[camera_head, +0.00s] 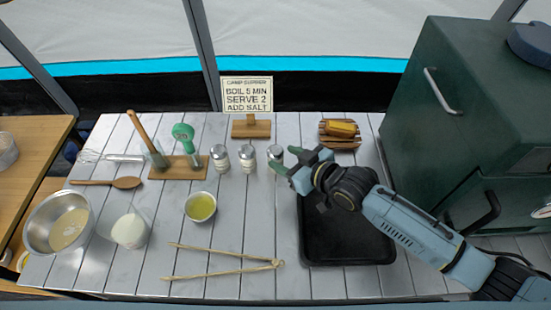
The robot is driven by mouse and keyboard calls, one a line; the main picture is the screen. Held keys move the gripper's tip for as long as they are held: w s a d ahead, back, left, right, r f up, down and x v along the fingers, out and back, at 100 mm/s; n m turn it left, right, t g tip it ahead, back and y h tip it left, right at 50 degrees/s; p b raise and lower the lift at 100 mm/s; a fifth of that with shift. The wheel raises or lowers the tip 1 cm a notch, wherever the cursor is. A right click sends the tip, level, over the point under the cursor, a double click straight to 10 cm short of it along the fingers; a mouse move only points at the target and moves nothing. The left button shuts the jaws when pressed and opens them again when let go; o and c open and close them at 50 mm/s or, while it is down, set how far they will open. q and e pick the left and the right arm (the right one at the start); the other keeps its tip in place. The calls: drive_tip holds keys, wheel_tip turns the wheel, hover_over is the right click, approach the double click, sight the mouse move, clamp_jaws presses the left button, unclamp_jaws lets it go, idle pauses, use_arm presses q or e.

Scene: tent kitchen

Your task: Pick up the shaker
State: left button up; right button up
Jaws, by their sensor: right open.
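Several table items are in view, among them three small shakers with metal tops in a row on the grey slatted table. They are the left shaker (219,160), the middle shaker (247,160) and the right shaker (274,154). My right gripper (300,161) is open, just right of the right shaker. One of its green-tipped fingers overlaps that shaker's lower part in the picture; I cannot tell whether they touch. Nothing shows between its fingers. My left gripper is not in view.
A black tray (345,245) lies under my right arm. A green cabinet (460,120) stands at the right. Tongs (225,270), a small bowl of yellow liquid (201,207) and a wooden utensil stand (178,168) are nearby. A sign (247,97) stands behind the shakers.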

sight(282, 156)
drive_tip(key=x, duration=0.4)
drive_tip(key=shift+w+a+f+b, duration=0.15)
drive_tip(key=shift+b, duration=0.2)
drive_tip(key=c, duration=0.8)
